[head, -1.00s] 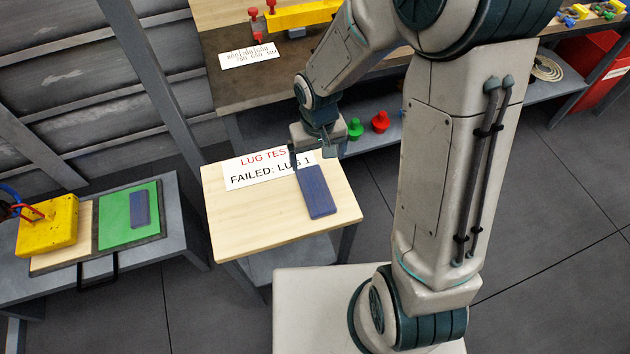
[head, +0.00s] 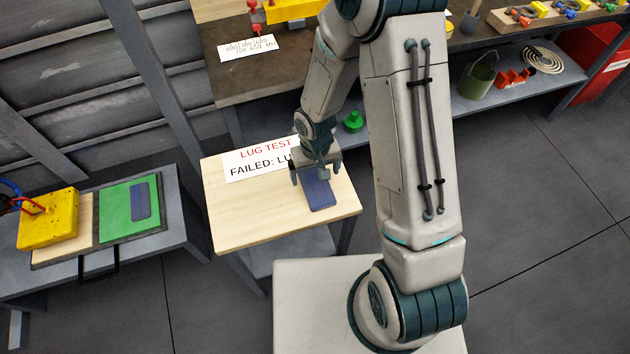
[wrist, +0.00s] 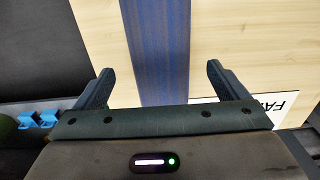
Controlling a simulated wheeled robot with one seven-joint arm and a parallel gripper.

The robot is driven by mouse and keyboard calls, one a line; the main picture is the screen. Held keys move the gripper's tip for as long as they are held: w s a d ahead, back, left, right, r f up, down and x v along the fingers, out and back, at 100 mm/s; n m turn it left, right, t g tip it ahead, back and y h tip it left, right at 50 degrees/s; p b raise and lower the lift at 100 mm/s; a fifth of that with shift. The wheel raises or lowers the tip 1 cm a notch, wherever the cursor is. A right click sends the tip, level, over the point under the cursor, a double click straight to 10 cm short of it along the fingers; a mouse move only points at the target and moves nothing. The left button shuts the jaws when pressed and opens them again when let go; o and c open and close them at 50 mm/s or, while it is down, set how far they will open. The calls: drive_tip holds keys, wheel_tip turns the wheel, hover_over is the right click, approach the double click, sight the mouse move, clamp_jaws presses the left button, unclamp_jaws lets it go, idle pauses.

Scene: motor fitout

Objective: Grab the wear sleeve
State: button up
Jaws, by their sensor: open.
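A flat, dark blue wear sleeve (head: 321,194) lies on the small wooden-topped table (head: 235,225). My gripper (head: 316,173) is open above its far end, which it partly hides. In the wrist view, the sleeve (wrist: 157,40) runs between my two open fingers (wrist: 160,68), with pale wood showing on both sides. The fingers look clear of it; I cannot tell how high they are above the wood. A second, similar blue piece (head: 140,202) lies on a green panel (head: 115,222) on the left bench.
A "LUG TEST FAILED" card (head: 250,165) lies on the wooden table. A yellow box (head: 50,220) with cables stands on the left bench. Behind are a workbench and a lower shelf with a green knobbed piece (head: 353,122) and a green bucket (head: 477,80).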

sight(315, 181)
drive_tip(key=shift+f, duration=1.7)
drive_tip(key=c, duration=1.1)
drive_tip(key=shift+w+r, duration=0.1)
